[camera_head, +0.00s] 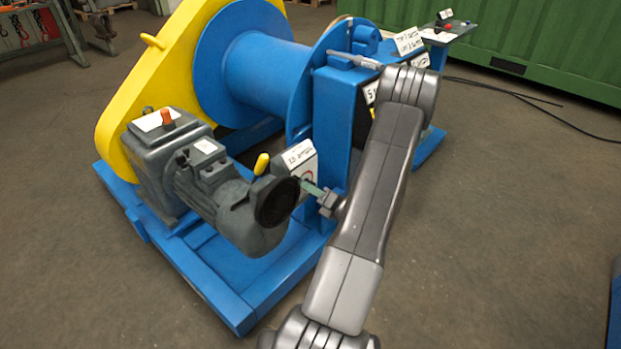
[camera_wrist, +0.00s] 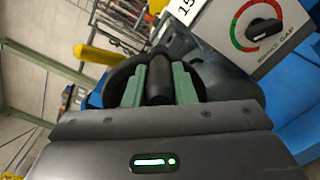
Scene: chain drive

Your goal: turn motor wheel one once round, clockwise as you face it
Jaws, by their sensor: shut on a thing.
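Motor wheel one is a black handwheel (camera_head: 277,202) on the end of the grey motor (camera_head: 215,190). In the wrist view, the wheel's dark rim (camera_wrist: 122,70) curves behind the fingers. My gripper (camera_head: 305,188) reaches in from the right to the wheel's right side. In the wrist view, the green fingers of my gripper (camera_wrist: 158,84) are shut on a black upright handle (camera_wrist: 159,75) at the wheel. The handle's lower end is hidden by my gripper's body. The wheel's face is partly hidden, and no mark of its turn angle shows.
A yellow lever (camera_head: 262,163) stands just above the wheel. A white brake gap box (camera_wrist: 262,30) with a black knob is close on the right in the wrist view. The blue winch frame (camera_head: 265,285) surrounds the motor. Open floor (camera_head: 500,220) lies to the right.

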